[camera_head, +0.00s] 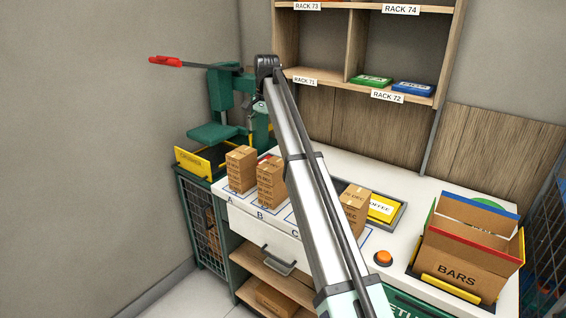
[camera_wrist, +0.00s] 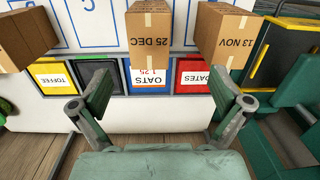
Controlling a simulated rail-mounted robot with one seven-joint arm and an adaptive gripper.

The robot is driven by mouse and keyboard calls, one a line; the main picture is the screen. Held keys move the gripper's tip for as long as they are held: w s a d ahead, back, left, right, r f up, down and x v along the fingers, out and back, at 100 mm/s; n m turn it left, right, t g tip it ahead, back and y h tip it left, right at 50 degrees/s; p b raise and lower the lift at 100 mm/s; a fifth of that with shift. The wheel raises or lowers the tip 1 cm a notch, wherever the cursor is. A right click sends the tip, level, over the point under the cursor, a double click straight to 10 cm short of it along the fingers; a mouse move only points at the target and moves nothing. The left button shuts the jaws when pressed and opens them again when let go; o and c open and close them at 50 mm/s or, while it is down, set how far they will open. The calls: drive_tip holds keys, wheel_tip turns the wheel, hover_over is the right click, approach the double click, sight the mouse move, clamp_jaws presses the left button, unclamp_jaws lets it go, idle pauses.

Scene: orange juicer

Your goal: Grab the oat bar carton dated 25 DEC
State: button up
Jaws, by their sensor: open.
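In the wrist view, a brown carton marked 25 DEC (camera_wrist: 150,30) is at the top centre, beyond my open fingers. My gripper (camera_wrist: 160,85) is empty, and its two fingers are spread wide. A carton marked 13 NOV (camera_wrist: 226,38) is to the right of the 25 DEC one, and another brown carton (camera_wrist: 20,40) is at the top left. My arm hides part of the counter, and my gripper's fingers cannot be made out there.
In the wrist view, coloured bins labelled TOFFEE (camera_wrist: 54,76), OATS (camera_wrist: 152,80) and DATES (camera_wrist: 193,76) line up below the cartons. A green press (camera_head: 226,95) stands at the back left.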

sight(273, 164)
drive_tip(key=shift+m+h, duration=0.3)
drive_tip(key=f+p, duration=0.1)
drive_tip(key=f, duration=0.2)
drive_tip(key=d+f+p, duration=0.1)
drive_tip(key=f, duration=0.2)
drive_tip(key=d+f+p, duration=0.1)
drive_tip(key=f+p, duration=0.1)
drive_tip(key=f, duration=0.1)
drive_tip(key=shift+w+d+f, duration=0.1)
drive_tip(key=shift+w+f, duration=0.05)
drive_tip(key=shift+f, duration=0.15)
drive_tip(key=shift+w+f+p, duration=0.15)
drive_tip(key=shift+f+p, duration=1.2)
drive_tip(key=shift+f, duration=1.25)
drive_tip(key=c, duration=1.2)
